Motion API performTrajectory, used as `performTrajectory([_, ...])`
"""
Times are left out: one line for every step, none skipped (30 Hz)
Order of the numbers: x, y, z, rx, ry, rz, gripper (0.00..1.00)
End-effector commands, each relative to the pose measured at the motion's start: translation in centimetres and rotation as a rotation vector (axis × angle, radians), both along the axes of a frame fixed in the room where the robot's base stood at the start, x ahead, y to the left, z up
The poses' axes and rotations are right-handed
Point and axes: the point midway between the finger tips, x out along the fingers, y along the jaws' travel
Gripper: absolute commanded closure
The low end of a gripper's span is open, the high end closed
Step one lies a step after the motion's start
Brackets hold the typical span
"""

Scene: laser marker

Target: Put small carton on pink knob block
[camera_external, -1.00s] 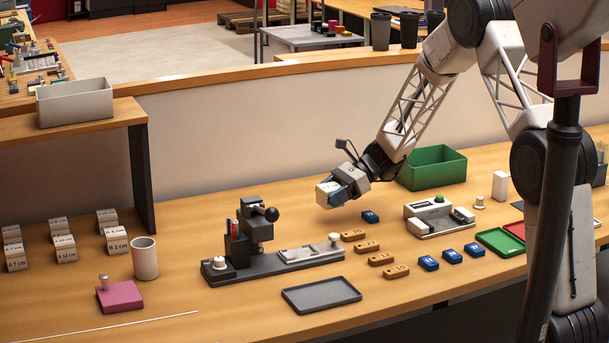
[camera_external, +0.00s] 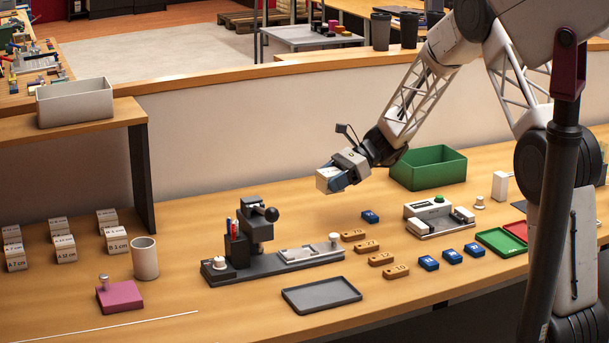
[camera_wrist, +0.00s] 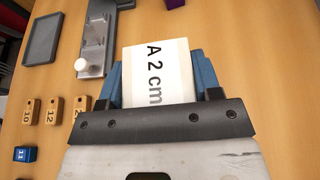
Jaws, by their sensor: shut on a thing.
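My gripper (camera_external: 340,179) is shut on a small white carton (camera_external: 323,182) and holds it above the table, right of the grey marker fixture. In the wrist view the carton (camera_wrist: 158,75) shows the print "A 2 cm" between the blue fingers of my gripper (camera_wrist: 162,82). The pink knob block (camera_external: 120,296), with a light metal knob on top, stands on the table at the front left, far from my gripper. Several similar white cartons (camera_external: 64,248) stand in rows at the left.
The grey fixture (camera_external: 275,265) with a black-knobbed post stands between my gripper and the pink block. A white cup (camera_external: 145,258) is right behind the block. A grey tray (camera_external: 321,294), orange tags (camera_external: 382,259), blue tags (camera_external: 451,256) and a green bin (camera_external: 429,168) are also on the table.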

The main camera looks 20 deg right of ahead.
Motion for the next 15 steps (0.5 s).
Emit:
performTrajectory([0.0,0.0,1.3,-0.001,-0.004,0.001,0.67])
performTrajectory([0.0,0.0,2.1,-0.001,-0.004,0.001,0.67])
performTrajectory([0.0,0.0,3.0,-0.001,-0.005,0.001,0.67])
performTrajectory([0.0,0.0,3.7,-0.001,-0.004,0.001,0.67])
performTrajectory([0.0,0.0,4.4,-0.001,-0.003,0.001,0.67])
performTrajectory([0.0,0.0,5.3,0.000,-0.004,0.002,0.67])
performTrajectory([0.0,0.0,6.0,0.000,-0.003,0.001,0.67])
performTrajectory([0.0,0.0,6.7,0.000,-0.003,0.000,0.67])
performTrajectory([0.0,0.0,7.6,0.000,-0.003,0.000,0.67])
performTrajectory([0.0,0.0,8.3,0.000,-0.002,0.000,0.67])
performTrajectory([0.0,0.0,9.0,0.000,-0.002,0.000,0.67])
performTrajectory([0.0,0.0,9.9,0.000,-0.003,0.000,0.67])
performTrajectory([-0.2,0.7,9.6,0.000,0.001,0.005,0.67])
performTrajectory([-0.3,1.2,9.5,0.000,0.001,0.008,0.67])
performTrajectory([-0.5,1.9,9.5,0.000,0.001,0.013,0.67])
